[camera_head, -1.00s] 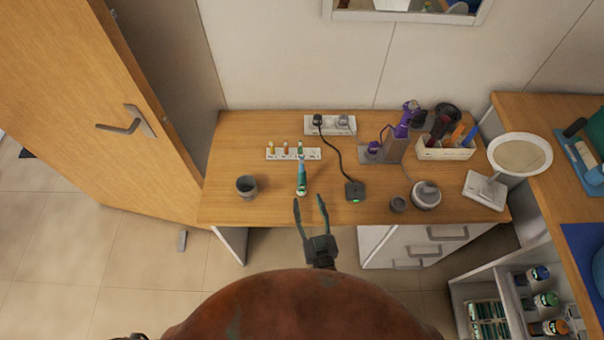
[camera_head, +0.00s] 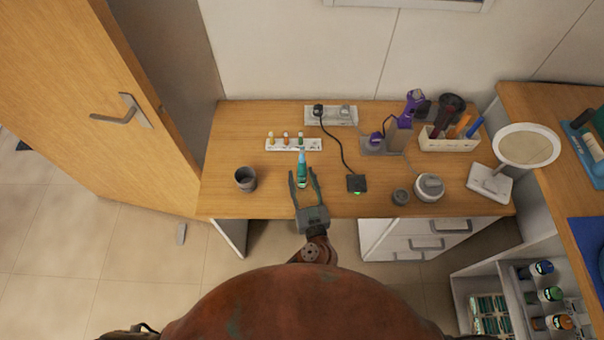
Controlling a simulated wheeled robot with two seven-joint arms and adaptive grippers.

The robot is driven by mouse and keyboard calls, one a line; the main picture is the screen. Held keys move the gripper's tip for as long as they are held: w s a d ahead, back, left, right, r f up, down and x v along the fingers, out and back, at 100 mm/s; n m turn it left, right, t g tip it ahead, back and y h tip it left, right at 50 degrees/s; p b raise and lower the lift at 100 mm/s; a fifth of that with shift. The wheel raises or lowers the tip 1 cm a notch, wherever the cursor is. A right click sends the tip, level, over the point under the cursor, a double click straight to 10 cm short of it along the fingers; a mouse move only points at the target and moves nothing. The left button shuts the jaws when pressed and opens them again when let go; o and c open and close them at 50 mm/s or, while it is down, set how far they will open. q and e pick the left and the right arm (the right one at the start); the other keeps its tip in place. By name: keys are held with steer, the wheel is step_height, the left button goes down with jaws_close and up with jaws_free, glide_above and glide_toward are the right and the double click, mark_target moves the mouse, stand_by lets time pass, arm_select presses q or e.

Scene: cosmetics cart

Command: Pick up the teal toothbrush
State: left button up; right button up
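The teal toothbrush (camera_head: 302,168) is on the wooden counter (camera_head: 225,140), left of the black cable. Its narrow end points to the back wall and overlaps the white strip in the picture; I cannot tell whether it stands or lies. My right gripper (camera_head: 303,174) comes in from the front edge with its fingers open, one on each side of the toothbrush's lower part. I see a gap on both sides and no clear contact. My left gripper is not in view; only a dark part of my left arm shows at the bottom left.
A white strip with small heads (camera_head: 282,145) lies behind the toothbrush. A dark cup (camera_head: 246,179) stands to the left. A black charger puck (camera_head: 356,184) with a cable is close on the right. A round jar (camera_head: 429,188) and a mirror (camera_head: 526,145) stand further right.

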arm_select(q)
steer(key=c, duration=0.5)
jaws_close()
arm_select(e)
steer(key=shift+s, duration=0.35)
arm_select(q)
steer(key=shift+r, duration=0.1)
arm_select(e)
steer(key=shift+r, duration=0.1)
